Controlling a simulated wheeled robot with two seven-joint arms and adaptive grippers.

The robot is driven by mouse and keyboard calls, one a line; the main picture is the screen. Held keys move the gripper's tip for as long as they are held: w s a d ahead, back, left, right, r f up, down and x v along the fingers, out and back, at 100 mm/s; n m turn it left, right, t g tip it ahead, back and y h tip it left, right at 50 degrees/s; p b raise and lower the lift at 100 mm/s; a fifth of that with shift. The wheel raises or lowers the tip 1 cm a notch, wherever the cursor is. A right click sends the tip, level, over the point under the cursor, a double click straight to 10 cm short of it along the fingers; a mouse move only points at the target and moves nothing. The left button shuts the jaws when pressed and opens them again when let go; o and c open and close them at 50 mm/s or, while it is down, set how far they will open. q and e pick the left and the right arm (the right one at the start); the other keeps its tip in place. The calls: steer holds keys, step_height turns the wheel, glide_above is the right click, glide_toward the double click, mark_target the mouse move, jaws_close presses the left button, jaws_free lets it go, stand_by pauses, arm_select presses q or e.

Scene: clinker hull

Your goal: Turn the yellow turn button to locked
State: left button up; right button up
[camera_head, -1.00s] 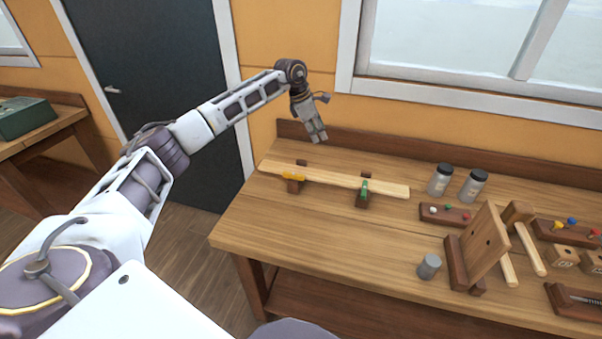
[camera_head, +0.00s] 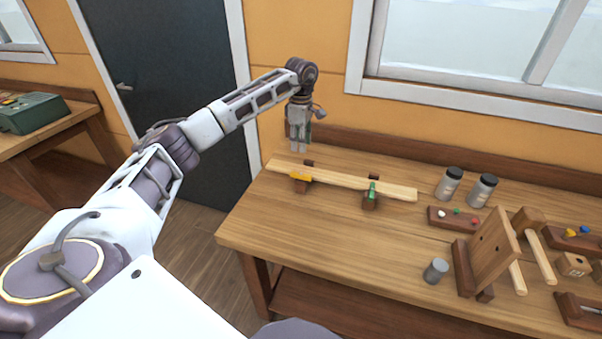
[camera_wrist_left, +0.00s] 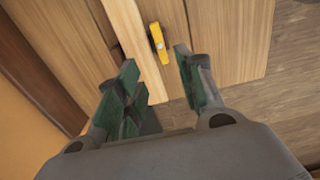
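The yellow turn button (camera_head: 300,177) sits on a dark wooden block at the left end of a pale plank on the bench. In the head view it lies roughly along the plank. In the left wrist view the yellow turn button (camera_wrist_left: 158,40) shows just beyond the gap between my fingers. My left gripper (camera_head: 299,150) points down above and behind the plank's left end, apart from the button. In the wrist view the left gripper's (camera_wrist_left: 160,85) green-padded fingers are spread and empty. My right gripper is not in view.
A green turn button (camera_head: 372,190) sits farther right on the plank (camera_head: 338,180). Two jars (camera_head: 449,183), a grey cylinder (camera_head: 435,270), an upright wooden board (camera_head: 494,250) and a mallet (camera_head: 535,240) stand to the right. The bench front (camera_head: 320,240) is clear.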

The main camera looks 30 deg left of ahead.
mark_target(301, 174)
arm_select(q)
steer(key=shift+f, duration=0.2)
steer(key=shift+f+p, duration=1)
steer(key=shift+f, duration=5.7)
jaws_close()
